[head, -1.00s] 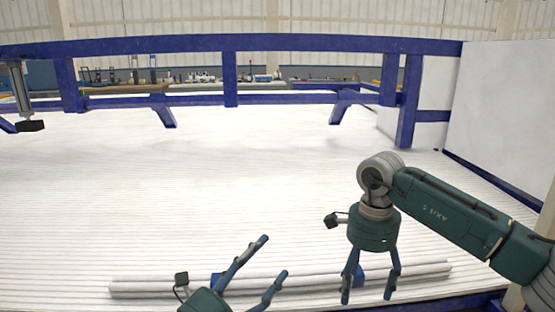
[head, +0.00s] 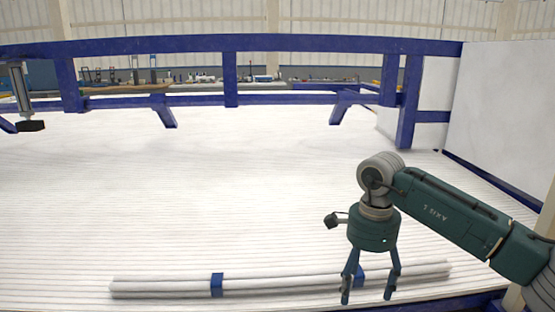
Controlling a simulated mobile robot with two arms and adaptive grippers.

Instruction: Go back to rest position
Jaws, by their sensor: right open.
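My right gripper (head: 368,288) hangs pointing down at the lower right, its two fingers apart. In the picture its fingers overlap the right part of a bundle of white pipes (head: 285,284); I cannot tell whether they touch it. The bundle lies crosswise near the front on a wide layer of white pipes (head: 220,200). A blue band (head: 217,285) shows around the bundle on the left, and a second blue band (head: 361,275) is partly hidden by the right gripper. My left gripper is out of the picture.
A blue frame rail (head: 230,44) with posts spans the back. A white wall panel (head: 500,110) and a blue edge stand at the right. A grey cylinder with a dark foot (head: 30,126) hangs at the far left.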

